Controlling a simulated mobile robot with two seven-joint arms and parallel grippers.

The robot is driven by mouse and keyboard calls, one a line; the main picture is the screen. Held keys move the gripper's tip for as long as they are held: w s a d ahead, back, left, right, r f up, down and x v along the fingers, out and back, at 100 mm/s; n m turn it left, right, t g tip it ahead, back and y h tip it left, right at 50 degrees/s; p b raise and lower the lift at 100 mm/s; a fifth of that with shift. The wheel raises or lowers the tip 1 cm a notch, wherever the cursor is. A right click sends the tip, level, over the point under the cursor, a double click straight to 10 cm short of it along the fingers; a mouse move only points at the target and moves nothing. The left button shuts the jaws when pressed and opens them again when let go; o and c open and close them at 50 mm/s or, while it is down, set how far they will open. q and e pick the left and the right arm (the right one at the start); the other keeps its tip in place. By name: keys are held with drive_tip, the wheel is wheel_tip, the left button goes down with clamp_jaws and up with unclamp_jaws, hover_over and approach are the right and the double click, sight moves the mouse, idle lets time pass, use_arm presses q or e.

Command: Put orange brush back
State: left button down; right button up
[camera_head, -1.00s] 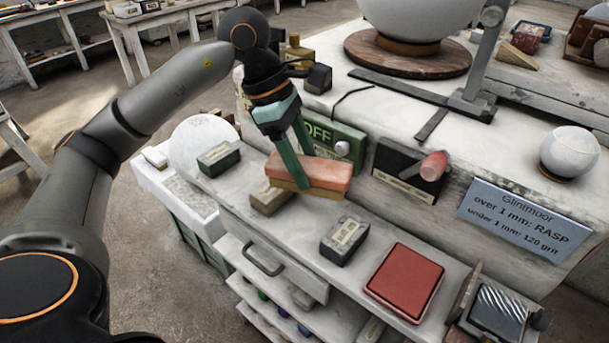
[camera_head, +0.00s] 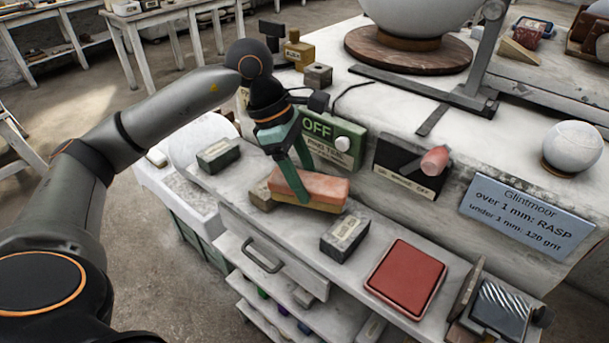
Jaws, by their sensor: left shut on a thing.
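The orange brush (camera_head: 322,186) is a block with an orange top and a tan underside. It is low over the narrow front ledge (camera_head: 285,222) of the white bench. My left gripper (camera_head: 299,190) reaches down from above with its green fingers shut on the brush near its middle. I cannot tell whether the underside touches the ledge. A small tan-grey block (camera_head: 260,193) lies just left of the brush, partly hidden by it. My right gripper is not in view.
Dark labelled blocks stand on the ledge, one at left (camera_head: 218,154) and one in front (camera_head: 344,237). A red pad (camera_head: 405,277) lies to the right. Behind are a green OFF box (camera_head: 328,147), a red knob (camera_head: 435,160) and a blue sign (camera_head: 527,215).

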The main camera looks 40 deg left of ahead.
use_arm(q)
drive_tip(key=shift+c, duration=0.6)
unclamp_jaws()
drive_tip(key=shift+r+p, duration=0.25)
drive_tip(key=shift+p, duration=0.1)
drive_tip(key=p+v, duration=0.1)
drive_tip(key=v, duration=1.1)
drive_tip(key=shift+r, duration=0.3)
drive_tip(key=shift+s, duration=0.1)
